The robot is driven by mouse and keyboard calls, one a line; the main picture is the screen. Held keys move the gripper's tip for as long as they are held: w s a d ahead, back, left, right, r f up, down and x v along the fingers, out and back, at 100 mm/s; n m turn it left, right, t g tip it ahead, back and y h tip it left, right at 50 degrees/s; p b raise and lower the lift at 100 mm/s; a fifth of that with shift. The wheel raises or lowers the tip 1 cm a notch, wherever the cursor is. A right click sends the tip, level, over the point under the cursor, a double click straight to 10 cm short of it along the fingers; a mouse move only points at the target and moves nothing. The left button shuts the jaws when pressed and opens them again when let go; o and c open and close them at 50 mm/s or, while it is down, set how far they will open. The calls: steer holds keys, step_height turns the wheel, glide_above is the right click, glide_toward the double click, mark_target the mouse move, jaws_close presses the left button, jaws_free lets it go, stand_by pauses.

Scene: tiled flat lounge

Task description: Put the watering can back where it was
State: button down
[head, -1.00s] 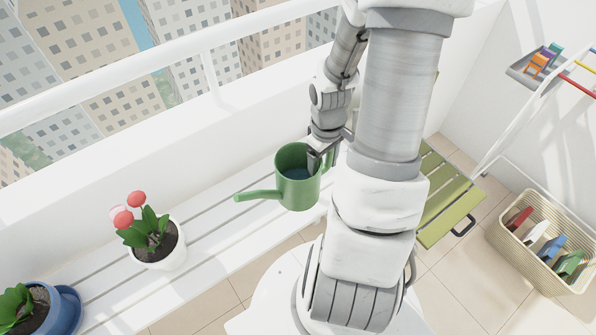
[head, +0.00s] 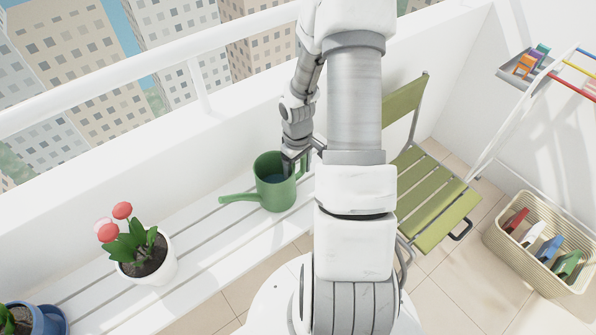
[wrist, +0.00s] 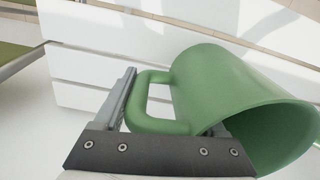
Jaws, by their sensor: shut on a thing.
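The green watering can (head: 277,196) is upright at the right part of the white slatted bench, its spout pointing left. Whether its base touches the slats is hard to tell. My gripper (head: 291,166) is at the can's right rear side. In the wrist view, the fingers of my gripper (wrist: 168,118) are either side of the can's handle (wrist: 141,104), shut on it. The can's body (wrist: 225,90) fills the right of that view, and its open mouth faces the lower right.
A white pot with red flowers (head: 146,265) stands on the bench (head: 205,240) to the left, and a blue pot (head: 48,320) farther left. Bare slats lie between flowers and can. A green folding chair (head: 432,195) and a peg basket (head: 520,255) are at right.

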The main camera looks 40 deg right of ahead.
steer(key=shift+f, duration=0.2)
jaws_free()
steer(key=shift+r, duration=0.1)
step_height(320, 180, up, 12)
steer(key=p, duration=0.2)
steer(key=shift+w+r+p, duration=0.1)
steer(key=shift+r+p, duration=0.05)
steer(key=shift+p, duration=0.2)
stand_by(0.3)
